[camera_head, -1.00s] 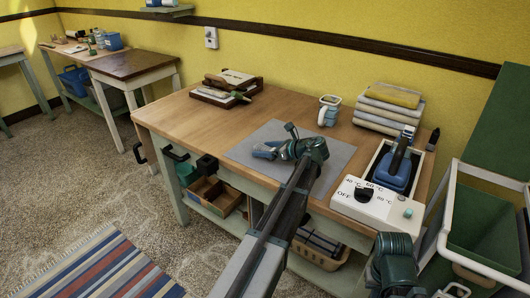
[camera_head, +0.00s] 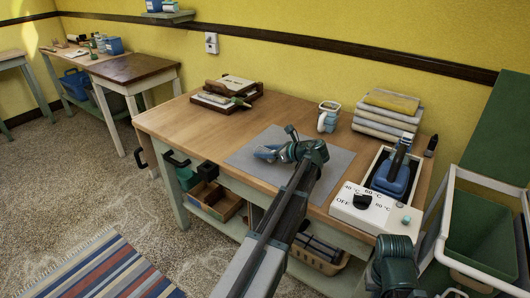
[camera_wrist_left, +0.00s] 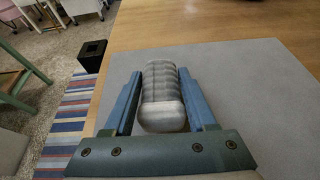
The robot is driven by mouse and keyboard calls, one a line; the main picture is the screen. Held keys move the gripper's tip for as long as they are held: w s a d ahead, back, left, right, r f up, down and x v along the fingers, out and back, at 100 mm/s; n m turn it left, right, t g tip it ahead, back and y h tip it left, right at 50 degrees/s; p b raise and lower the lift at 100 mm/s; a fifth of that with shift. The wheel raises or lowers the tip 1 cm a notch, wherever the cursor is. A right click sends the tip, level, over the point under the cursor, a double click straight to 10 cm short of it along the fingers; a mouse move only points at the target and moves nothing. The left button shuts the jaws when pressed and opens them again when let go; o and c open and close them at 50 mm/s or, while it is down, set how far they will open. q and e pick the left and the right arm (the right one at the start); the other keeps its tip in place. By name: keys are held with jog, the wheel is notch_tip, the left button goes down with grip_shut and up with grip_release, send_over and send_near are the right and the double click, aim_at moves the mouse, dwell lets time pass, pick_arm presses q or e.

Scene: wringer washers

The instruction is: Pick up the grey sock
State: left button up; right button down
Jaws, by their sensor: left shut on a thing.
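My left gripper (camera_head: 268,152) is low over the grey mat (camera_head: 336,164) on the wooden worktable. In the left wrist view, a grey, ribbed, rolled sock (camera_wrist_left: 162,92) with a paler rounded end sits between the two blue fingers of my left gripper (camera_wrist_left: 163,100). The fingers are shut on its sides. In the head view, the gripper mostly hides the sock. I cannot tell whether the sock is touching the mat. A dark green joint of my right arm shows at the bottom right of the head view, but its fingers do not show.
A dial box (camera_head: 367,207), a blue iron-like tool (camera_head: 392,176), folded cloths (camera_head: 385,118) and a mug (camera_head: 328,117) stand to the right and back. A wooden tray (camera_head: 226,93) lies at the back left. The table's left part is clear.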

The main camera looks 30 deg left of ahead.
pick_arm(q)
jog(key=shift+s+d+r+p, duration=0.2)
jog(key=shift+r+p, duration=0.1)
jog(key=shift+r, duration=0.25)
jog(key=shift+s+d+r+p, duration=0.15)
jog(key=shift+r+p, duration=0.15)
jog(key=shift+r, duration=0.2)
jog(key=s+d, duration=0.2)
jog(key=d, duration=0.1)
jog(key=s+d, duration=0.3)
jog(key=d, duration=0.1)
jog(key=s+d+r+p, duration=0.1)
jog(key=s+d, duration=0.2)
jog(key=d, duration=0.1)
jog(key=shift+d, duration=0.25)
jog(key=shift+s+d, duration=0.25)
jog(key=shift+d, duration=0.2)
